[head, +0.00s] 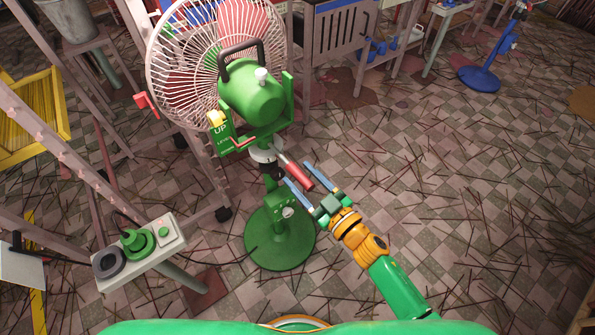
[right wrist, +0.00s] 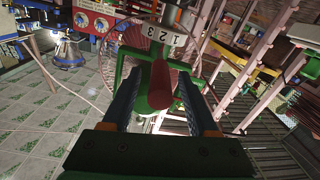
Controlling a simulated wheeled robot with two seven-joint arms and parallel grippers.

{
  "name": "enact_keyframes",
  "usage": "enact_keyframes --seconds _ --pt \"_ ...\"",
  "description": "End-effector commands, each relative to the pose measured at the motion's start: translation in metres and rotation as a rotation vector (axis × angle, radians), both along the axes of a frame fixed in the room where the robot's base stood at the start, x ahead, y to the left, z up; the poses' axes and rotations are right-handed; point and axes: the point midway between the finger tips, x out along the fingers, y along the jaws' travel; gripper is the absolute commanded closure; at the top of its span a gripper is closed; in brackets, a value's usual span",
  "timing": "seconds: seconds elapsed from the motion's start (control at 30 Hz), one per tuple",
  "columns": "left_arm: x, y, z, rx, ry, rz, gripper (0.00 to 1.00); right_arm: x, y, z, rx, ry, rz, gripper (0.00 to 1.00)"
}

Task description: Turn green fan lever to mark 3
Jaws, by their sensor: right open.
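The green fan (head: 252,95) stands on a round green base (head: 280,238), its white wire cage turned to the back left. Its lever has a red grip (head: 296,174) that points to the lower right in the head view. My right gripper (head: 297,172) is open, with one blue finger on each side of the red grip. In the right wrist view the red grip (right wrist: 161,88) lies between the fingers, with no clear contact. A white plate (right wrist: 166,35) marked 1, 2, 3 is behind it. I cannot tell which mark the lever points at. My left gripper is not in view.
A white switch box (head: 140,255) with a green knob stands at the lower left. Another fan with a blue base (head: 480,78) stands far back right.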

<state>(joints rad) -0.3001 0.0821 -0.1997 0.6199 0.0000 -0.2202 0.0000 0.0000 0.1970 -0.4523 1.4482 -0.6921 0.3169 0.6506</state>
Motion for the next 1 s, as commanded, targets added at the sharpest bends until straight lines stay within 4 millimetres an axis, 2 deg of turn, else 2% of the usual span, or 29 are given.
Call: enact_keyframes --seconds 0.13,0.37,0.6,1.0 --pt "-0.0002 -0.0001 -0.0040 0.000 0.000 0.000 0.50 0.0129 0.0101 -0.0009 0.001 0.001 0.000 0.41" --pt "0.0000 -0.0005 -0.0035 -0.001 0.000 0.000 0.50 0.0145 0.0112 -0.0004 0.000 0.001 0.000 0.41" --pt "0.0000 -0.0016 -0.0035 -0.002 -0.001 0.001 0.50 0.0142 0.0110 -0.0004 0.000 0.001 0.000 1.00" --pt "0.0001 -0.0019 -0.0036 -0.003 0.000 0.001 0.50 0.0141 0.0110 -0.0006 0.000 0.002 0.000 1.00"
